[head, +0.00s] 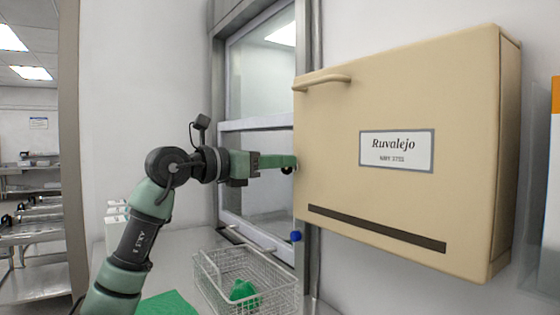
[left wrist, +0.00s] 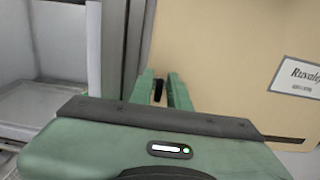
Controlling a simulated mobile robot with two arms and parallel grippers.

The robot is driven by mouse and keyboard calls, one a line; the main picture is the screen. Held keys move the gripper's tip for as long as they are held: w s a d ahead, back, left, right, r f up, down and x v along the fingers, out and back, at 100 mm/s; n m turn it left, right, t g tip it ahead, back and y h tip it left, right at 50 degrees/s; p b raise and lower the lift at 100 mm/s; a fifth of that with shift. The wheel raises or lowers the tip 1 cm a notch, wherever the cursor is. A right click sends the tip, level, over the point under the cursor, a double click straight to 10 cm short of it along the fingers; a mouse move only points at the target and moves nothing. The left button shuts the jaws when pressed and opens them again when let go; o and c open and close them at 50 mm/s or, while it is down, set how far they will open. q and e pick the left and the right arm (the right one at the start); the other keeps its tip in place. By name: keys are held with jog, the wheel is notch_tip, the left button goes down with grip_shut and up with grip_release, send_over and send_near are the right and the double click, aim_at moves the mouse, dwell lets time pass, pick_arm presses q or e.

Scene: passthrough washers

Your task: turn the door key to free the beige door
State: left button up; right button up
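The beige door (head: 340,180) is the front of a wall box with a "Ruvalejo" label and a curved handle (head: 322,82) at its upper left. It looks closed. A small dark piece, probably the door key (left wrist: 158,91), shows between my left fingertips in the left wrist view. My left gripper (head: 292,163) points at the door's left edge; in the left wrist view its fingers (left wrist: 162,80) stand apart, with a beige gap right of the dark piece. Whether a finger touches it, and the key's turn angle, cannot be told. My right gripper is not in view.
A framed glass hatch (head: 265,75) is behind my left arm. A wire basket (head: 215,270) with a green item (head: 242,290) stands on the counter below. A blue knob (head: 295,236) is under the door's left edge. A dark slot strip (head: 375,228) crosses the door's lower part.

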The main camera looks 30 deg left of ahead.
pick_arm(q)
grip_shut()
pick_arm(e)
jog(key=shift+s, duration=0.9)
